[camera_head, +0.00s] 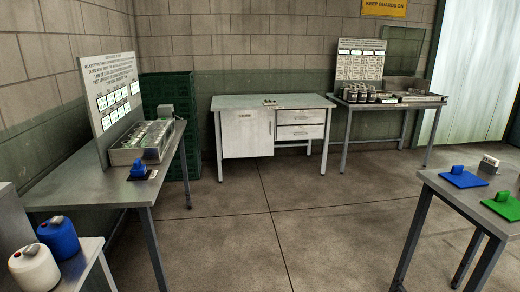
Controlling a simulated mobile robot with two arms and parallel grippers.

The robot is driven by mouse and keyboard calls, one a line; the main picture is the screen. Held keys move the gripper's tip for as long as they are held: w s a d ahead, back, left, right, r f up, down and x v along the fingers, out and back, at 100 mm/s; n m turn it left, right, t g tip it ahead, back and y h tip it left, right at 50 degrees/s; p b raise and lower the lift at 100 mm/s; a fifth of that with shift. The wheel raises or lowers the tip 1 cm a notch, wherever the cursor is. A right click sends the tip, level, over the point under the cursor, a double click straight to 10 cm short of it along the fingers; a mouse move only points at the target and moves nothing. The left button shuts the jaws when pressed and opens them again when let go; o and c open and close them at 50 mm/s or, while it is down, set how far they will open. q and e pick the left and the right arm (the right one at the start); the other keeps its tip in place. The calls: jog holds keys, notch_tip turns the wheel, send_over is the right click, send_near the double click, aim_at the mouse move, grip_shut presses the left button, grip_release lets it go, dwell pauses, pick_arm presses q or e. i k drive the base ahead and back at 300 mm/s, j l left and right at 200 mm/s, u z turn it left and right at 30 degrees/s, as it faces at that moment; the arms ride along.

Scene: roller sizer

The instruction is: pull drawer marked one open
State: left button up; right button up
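A workbench (272,101) with a pale top stands against the back wall in the middle of the view. Two drawers are stacked on its right side, an upper drawer (300,117) and a lower drawer (300,132). Both look shut, each with a dark handle. I cannot read any number on them, so I cannot tell which is marked one. A cabinet door (245,135) fills the bench's left side and looks shut. Neither of my grippers is in view.
A table with a sign board (110,75) and a metal tray unit stands left. A low stand at front left bears a white jug (35,270) and a blue jug (60,238). A table with blue (463,178) and green pads stands front right. The middle floor is clear.

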aim_at(309, 116)
jog(key=i, duration=4.45)
jog(key=i+z, duration=0.15)
jog(key=i, duration=0.5)
jog(key=i+j+z, duration=0.1)
jog(key=i, duration=0.5)
jog(key=j, duration=0.1)
